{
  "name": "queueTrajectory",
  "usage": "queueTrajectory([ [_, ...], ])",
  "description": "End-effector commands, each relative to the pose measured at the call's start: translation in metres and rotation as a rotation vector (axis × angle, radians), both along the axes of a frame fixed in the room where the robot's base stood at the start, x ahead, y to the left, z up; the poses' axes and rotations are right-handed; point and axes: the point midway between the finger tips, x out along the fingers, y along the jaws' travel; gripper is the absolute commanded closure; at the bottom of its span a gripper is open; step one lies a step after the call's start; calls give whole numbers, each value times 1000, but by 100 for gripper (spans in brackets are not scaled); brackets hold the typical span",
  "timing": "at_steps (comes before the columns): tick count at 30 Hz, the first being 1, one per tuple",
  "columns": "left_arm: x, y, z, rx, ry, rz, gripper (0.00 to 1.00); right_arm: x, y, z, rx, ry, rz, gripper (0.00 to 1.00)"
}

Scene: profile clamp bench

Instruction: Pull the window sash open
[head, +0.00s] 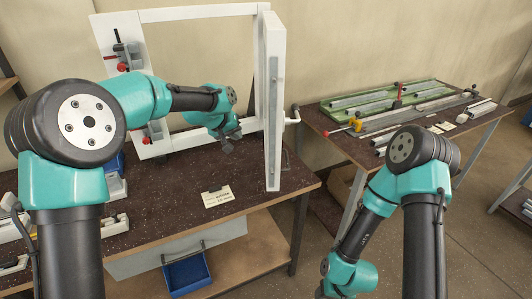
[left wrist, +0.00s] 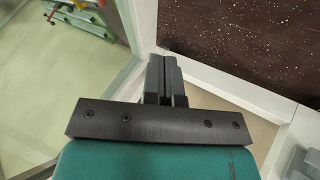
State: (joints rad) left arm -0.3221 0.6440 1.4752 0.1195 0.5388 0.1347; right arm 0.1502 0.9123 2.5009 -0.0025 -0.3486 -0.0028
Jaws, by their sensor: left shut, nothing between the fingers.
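The white window frame (head: 190,13) stands upright on the dark speckled bench. The window sash (head: 274,60) stands swung out from the frame at its right side, seen nearly edge-on in the head view. A handle (head: 293,117) sticks out from its right face. My left gripper (head: 232,140) is left of the sash, on its inner side, low in the frame opening. In the left wrist view its fingers (left wrist: 164,72) are shut and empty, close over the sash's white bar (left wrist: 142,20); contact cannot be told. My right gripper is outside the pictures.
Clamps with red knobs (head: 122,67) hold the frame's left side. A paper card (head: 218,197) lies on the bench front and a blue bin (head: 187,273) sits below.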

Motion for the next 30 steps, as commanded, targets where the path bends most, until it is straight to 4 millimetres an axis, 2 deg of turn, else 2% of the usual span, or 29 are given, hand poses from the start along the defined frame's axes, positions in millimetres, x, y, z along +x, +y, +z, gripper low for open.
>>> queueTrajectory([
  [1, 4, 8, -15, 29, 9, -32, 100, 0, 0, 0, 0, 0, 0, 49],
  [5, 8, 17, -33, 69, 12, -91, 100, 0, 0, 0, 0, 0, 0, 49],
  [15, 8, 18, -35, 75, 11, -101, 100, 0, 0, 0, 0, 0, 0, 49],
  [23, 14, 10, -47, 75, 13, -101, 100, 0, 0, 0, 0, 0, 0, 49],
  [30, 27, -8, -77, 75, 13, -101, 100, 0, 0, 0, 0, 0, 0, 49],
])
